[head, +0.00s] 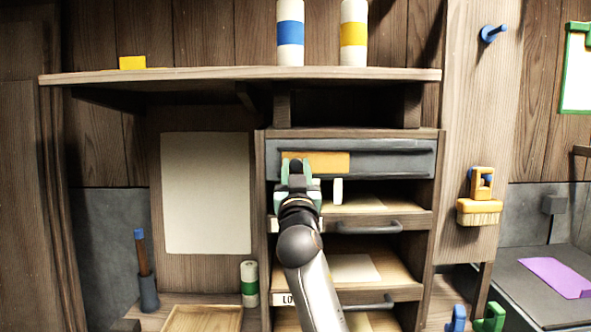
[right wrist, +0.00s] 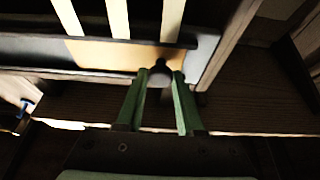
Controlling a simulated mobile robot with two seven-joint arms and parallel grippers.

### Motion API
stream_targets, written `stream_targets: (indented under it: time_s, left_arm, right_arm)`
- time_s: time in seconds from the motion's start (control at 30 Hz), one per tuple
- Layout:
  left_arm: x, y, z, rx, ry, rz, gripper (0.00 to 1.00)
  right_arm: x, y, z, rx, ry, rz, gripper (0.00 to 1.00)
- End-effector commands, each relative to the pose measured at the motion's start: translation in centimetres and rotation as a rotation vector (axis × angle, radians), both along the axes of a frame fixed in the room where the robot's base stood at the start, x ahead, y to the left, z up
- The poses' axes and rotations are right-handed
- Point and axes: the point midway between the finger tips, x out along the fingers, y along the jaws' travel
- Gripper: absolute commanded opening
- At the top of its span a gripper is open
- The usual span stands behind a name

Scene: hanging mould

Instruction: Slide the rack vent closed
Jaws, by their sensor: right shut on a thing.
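The rack vent is a dark grey panel (head: 400,160) across the top of the wooden rack, with an orange strip (head: 330,162) showing in its left half. My right gripper (head: 296,170) is at the left end of this strip, its green fingers shut on a small dark knob. In the right wrist view the knob (right wrist: 160,74) sits between the fingertips, at the lower edge of the orange strip (right wrist: 110,55). Pale slats (right wrist: 118,18) show beyond it. The gripper and arm hide part of the vent's left side. My left gripper is not in view.
Below the vent are pull-out shelves with grey bar handles (head: 368,227). A pale upright tab (head: 338,191) shows just right of my gripper. A shelf (head: 200,76) with striped canisters runs above. A brush (head: 480,212) hangs on the post at right.

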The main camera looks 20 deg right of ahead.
Motion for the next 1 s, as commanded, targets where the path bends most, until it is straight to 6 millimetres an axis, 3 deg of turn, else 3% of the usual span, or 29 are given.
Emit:
stream_targets:
  time_s: [0.23,0.27,0.5,1.0]
  left_arm:
    - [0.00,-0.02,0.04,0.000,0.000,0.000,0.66]
    - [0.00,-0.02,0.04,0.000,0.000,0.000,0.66]
    - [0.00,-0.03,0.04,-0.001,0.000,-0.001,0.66]
    - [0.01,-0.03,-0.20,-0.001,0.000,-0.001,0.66]
  right_arm:
    - [-0.02,0.47,0.24,-0.001,-0.005,0.010,0.00]
    - [-0.02,0.48,0.24,-0.002,-0.005,0.011,0.38]
    - [-0.02,0.40,0.18,-0.001,-0.004,0.009,0.65]
    - [0.05,-0.13,-0.34,-0.001,-0.001,0.004,0.67]
